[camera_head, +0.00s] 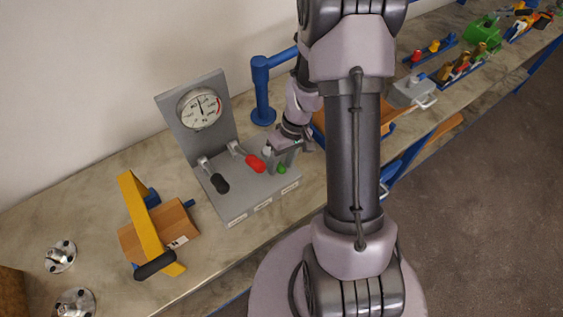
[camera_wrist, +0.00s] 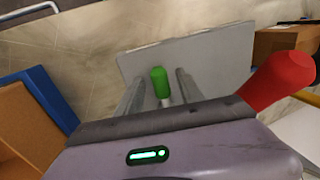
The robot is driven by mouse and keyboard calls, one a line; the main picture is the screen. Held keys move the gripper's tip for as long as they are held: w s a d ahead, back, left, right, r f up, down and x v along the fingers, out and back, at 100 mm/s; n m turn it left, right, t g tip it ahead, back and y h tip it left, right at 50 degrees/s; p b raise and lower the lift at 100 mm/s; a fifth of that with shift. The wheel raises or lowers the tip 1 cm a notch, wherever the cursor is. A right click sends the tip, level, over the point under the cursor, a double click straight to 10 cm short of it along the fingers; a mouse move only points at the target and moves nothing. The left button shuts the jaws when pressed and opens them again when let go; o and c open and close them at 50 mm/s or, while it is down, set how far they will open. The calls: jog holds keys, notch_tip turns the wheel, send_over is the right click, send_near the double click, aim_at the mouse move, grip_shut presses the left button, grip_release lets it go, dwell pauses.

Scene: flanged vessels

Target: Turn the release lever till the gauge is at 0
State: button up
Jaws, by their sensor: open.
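A grey panel stand (camera_head: 243,196) holds a round white gauge (camera_head: 201,108) with a red band on its right side. Its needle points roughly upward; the numbers are too small to read. Three levers stand on its base: black-handled (camera_head: 219,183), red-handled (camera_head: 255,163) and green-handled (camera_head: 282,169). The labels on the front edge are unreadable, so I cannot tell which is the release lever. My gripper (camera_head: 283,156) is at the green lever. In the wrist view, the green handle (camera_wrist: 160,82) is between my open fingers, with gaps on both sides. The red handle (camera_wrist: 277,82) is to the right.
A wooden block with a yellow bar (camera_head: 150,225) lies left of the stand. Metal flanges (camera_head: 61,257) lie further left. A blue post (camera_head: 262,90) rises behind the stand. Several coloured parts and a grey box (camera_head: 409,92) are along the bench's right.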

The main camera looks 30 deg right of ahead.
grip_shut()
dwell(1.3)
